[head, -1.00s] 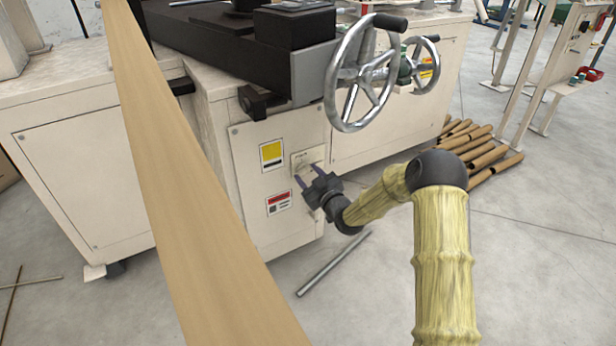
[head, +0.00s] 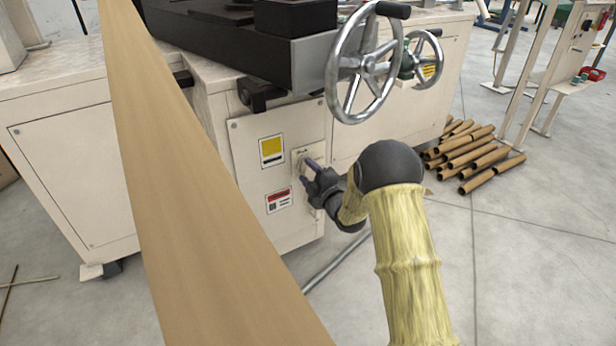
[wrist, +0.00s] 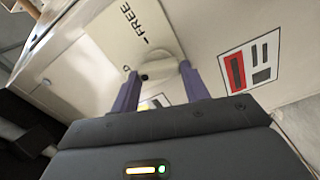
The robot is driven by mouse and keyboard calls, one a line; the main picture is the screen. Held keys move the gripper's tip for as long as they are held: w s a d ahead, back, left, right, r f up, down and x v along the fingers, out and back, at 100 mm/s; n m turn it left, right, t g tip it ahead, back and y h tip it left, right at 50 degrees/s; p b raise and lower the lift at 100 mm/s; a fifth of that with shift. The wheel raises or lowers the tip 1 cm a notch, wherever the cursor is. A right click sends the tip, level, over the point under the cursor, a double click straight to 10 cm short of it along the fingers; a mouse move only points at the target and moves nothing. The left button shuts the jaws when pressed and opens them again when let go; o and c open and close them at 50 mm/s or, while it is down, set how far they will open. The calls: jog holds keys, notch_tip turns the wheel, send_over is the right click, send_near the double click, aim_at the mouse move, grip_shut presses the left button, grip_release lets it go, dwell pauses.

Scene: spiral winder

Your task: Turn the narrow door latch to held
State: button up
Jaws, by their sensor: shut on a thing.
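The narrow door (head: 247,185) is a cream panel on the front of the machine, below the handwheels. Its latch (head: 299,156) sits on a pale plate near the door's right edge, partly hidden by my gripper (head: 309,172). In the wrist view the latch (wrist: 158,70) shows as a rounded pale knob on a plate, with the word FREE and a mark beside it. My gripper's two purple fingers (wrist: 160,88) stand on either side of the knob, shut on it. The turn of the latch's grip is hard to tell.
A long tan board (head: 180,180) crosses the left foreground. Two metal handwheels (head: 365,65) stick out above my wrist. A metal bar (head: 335,262) lies on the floor below. Several brown tubes (head: 472,157) lie at the right.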

jog(key=shift+s+a+f+n+b, duration=0.1)
jog(key=shift+n+b, duration=0.2)
jog(key=shift+n, duration=0.55)
jog(key=shift+a+f+n+b, duration=0.1)
jog(key=shift+n+b, duration=0.15)
jog(key=shift+n, duration=0.6)
jog(key=shift+r, duration=0.1)
jog(key=o, duration=0.9)
jog(key=shift+o, duration=0.4)
jog(key=shift+d, duration=0.1)
